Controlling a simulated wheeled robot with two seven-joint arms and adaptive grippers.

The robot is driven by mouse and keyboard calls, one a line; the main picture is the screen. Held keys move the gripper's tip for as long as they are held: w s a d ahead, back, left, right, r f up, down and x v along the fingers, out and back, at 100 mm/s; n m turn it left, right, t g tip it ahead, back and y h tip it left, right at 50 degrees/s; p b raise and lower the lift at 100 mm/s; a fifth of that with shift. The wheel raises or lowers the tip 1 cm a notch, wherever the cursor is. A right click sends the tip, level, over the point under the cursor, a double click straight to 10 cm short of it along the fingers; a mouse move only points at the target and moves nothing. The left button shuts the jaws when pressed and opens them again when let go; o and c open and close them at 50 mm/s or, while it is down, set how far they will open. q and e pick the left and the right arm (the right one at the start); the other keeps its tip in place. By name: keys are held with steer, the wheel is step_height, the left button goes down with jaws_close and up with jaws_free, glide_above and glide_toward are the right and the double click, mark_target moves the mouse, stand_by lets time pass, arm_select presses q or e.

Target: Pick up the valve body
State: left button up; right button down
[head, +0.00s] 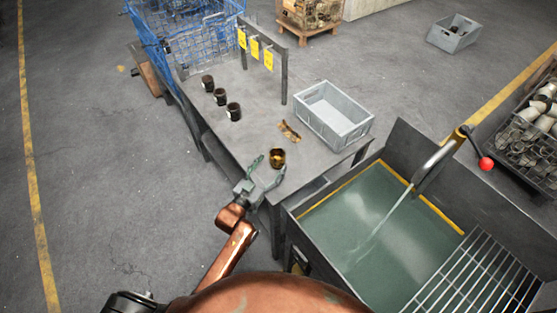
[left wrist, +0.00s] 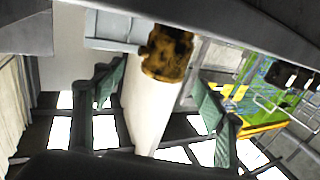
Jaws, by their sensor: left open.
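The valve body (head: 278,156), a small brass-brown part with a dark opening, stands on the grey table near its front edge. My left gripper (head: 267,168) is just in front of it, low over the table edge, with its green fingers spread and nothing held. In the left wrist view the valve body (left wrist: 167,52) shows rust-brown and mottled, ahead of the two fingers (left wrist: 154,95) and roughly between them. I cannot tell whether a finger touches it. My right gripper is not in view.
A curved brass piece (head: 289,131) lies behind the valve body, beside a grey crate (head: 334,115). Three dark cups (head: 220,96) stand in a row at the left. A water tank (head: 375,220) with a running spout adjoins on the right. Yellow tags (head: 254,49) hang from a frame.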

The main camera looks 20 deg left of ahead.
mark_target(273, 161)
arm_select(q)
steer(key=x, duration=0.2)
steer(key=shift+w+a+f, duration=0.15)
steer(key=shift+w, duration=0.85)
steer(key=c, duration=1.5)
steer(key=shift+c, duration=0.7)
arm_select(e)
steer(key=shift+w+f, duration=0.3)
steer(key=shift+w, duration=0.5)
